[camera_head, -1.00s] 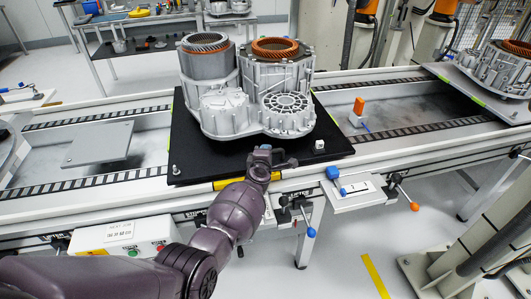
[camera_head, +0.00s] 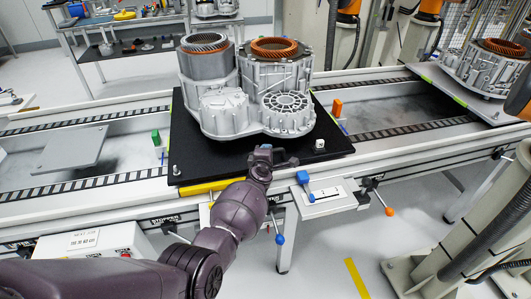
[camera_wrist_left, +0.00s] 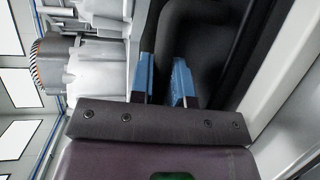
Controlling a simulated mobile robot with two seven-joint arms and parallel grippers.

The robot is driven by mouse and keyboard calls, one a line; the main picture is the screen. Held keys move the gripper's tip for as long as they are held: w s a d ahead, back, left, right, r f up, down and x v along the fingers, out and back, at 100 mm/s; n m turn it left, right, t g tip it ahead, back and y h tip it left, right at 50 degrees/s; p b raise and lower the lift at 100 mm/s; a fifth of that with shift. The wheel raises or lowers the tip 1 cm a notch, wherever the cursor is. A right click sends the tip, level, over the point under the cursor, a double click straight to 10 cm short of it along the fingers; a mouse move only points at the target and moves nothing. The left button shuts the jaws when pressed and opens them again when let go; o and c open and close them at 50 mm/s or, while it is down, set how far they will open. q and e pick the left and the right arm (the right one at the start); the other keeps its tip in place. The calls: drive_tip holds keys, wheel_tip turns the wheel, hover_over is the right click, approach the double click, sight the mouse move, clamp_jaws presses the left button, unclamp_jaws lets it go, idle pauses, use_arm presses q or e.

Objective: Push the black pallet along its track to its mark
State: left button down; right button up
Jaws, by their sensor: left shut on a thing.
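My left gripper (camera_head: 272,157) is at the pallet's front edge in the head view. In the left wrist view its blue fingertips (camera_wrist_left: 166,82) are shut on a dark part of the pallet, whose exact shape is hard to make out. A yellow strip (camera_head: 208,186) is on the front rail by the pallet's left front part. My right gripper is not in view.
Track rails (camera_head: 85,183) run left and right. An orange block (camera_head: 337,108) stands just right of the pallet, a green one (camera_head: 156,137) just left. A second loaded pallet (camera_head: 460,95) is further right, with open track between. Blue and orange knobbed levers line the front.

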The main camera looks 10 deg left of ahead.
use_arm(q)
drive_tip(key=shift+w+d, duration=0.15)
drive_tip(key=shift+d, duration=0.1)
drive_tip(key=c, duration=1.1)
unclamp_jaws()
